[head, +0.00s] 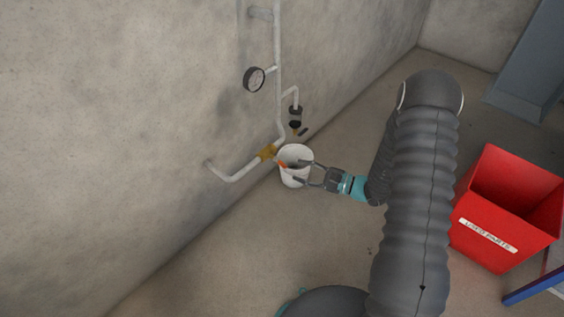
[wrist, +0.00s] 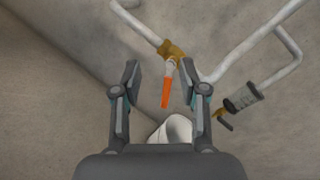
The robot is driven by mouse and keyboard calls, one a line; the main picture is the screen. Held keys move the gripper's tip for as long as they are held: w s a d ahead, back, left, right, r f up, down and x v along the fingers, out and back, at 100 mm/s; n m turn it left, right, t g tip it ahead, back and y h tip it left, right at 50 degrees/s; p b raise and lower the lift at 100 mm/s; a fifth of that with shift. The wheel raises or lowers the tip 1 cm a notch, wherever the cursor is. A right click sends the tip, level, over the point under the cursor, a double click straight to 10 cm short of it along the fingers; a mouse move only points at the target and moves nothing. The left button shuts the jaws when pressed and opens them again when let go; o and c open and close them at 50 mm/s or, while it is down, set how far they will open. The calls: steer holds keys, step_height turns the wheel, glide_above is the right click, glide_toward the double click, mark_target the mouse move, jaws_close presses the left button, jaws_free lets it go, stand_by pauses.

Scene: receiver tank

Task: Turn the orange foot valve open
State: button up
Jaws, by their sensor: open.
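The orange valve handle (wrist: 167,92) sticks out from a brass valve body (wrist: 172,50) on the pale pipe. In the wrist view it lies between my open fingers but ahead of them, and nothing is seen touching it. In the head view the brass valve (head: 267,153) sits low on the wall pipe, with a bit of the orange handle (head: 282,164) showing above the white bucket. My gripper (head: 306,172) is open and empty beside the valve, over the bucket; it also shows in the wrist view (wrist: 165,80).
A white bucket (head: 295,155) stands on the floor under the valve. A second small valve (head: 296,122) with a dark handle hangs nearby, and a gauge (head: 254,79) is higher up. A red bin (head: 484,255) stands at right. Floor at lower left is clear.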

mark_target(283, 165)
steer(key=w+d+f+m+t+h, duration=0.2)
steer(key=d+f+m+t, duration=0.25)
steer(key=f, duration=0.45)
steer(key=shift+t, duration=0.25)
steer(key=x, duration=0.4)
steer(key=p+x, duration=0.1)
steer(key=x, duration=0.9)
steer(key=shift+w+a+f, duration=0.1)
steer(key=shift+a+f, duration=0.1)
steer(key=shift+f, duration=0.1)
jaws_close()
